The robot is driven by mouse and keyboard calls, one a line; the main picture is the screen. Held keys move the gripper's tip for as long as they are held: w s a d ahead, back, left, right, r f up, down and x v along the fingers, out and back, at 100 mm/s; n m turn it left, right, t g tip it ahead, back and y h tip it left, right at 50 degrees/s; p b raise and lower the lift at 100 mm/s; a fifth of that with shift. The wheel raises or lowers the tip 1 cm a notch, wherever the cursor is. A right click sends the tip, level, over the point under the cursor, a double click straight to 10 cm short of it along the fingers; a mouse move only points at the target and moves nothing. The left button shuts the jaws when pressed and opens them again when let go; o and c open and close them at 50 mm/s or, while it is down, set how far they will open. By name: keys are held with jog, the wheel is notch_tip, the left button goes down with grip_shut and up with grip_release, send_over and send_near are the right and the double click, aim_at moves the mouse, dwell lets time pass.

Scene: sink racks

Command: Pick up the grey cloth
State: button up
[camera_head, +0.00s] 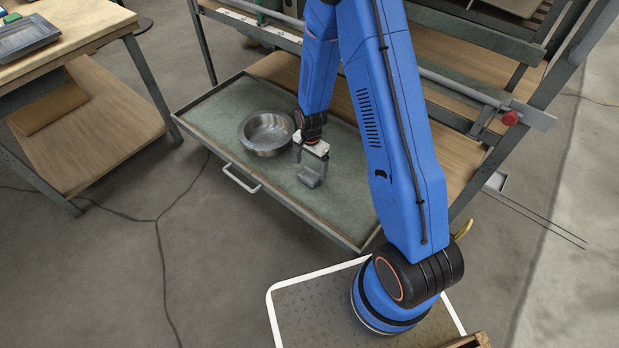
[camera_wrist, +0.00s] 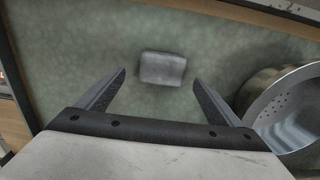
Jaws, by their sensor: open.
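The grey cloth (camera_wrist: 162,68) is a small folded rectangle lying on the green surface of the drawer or shelf. In the head view the cloth (camera_head: 310,176) shows just below my gripper (camera_head: 312,165), partly overlapped by it. In the wrist view my gripper (camera_wrist: 158,88) has its two fingers spread apart, with nothing between them. The cloth lies ahead of the fingertips, roughly centred between them. I cannot tell the exact height of the fingers above it.
A metal bowl (camera_head: 266,133) with holes stands on the green tray (camera_head: 222,108), left of my gripper; it also shows in the wrist view (camera_wrist: 287,108), close to the right finger. The tray has a raised rim and a front handle (camera_head: 240,180). A wooden table (camera_head: 75,40) stands left.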

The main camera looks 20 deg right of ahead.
aim_at(309, 174)
jog(key=shift+a+f, duration=0.15)
jog(key=shift+f, duration=1.35)
jog(key=shift+a+f, duration=0.1)
jog(key=shift+f, duration=1.4)
jog(key=shift+w, duration=0.1)
jog(key=c, duration=1.2)
jog(key=shift+r, duration=0.1)
notch_tip(309, 174, up, 10)
jog(key=shift+f, duration=0.1)
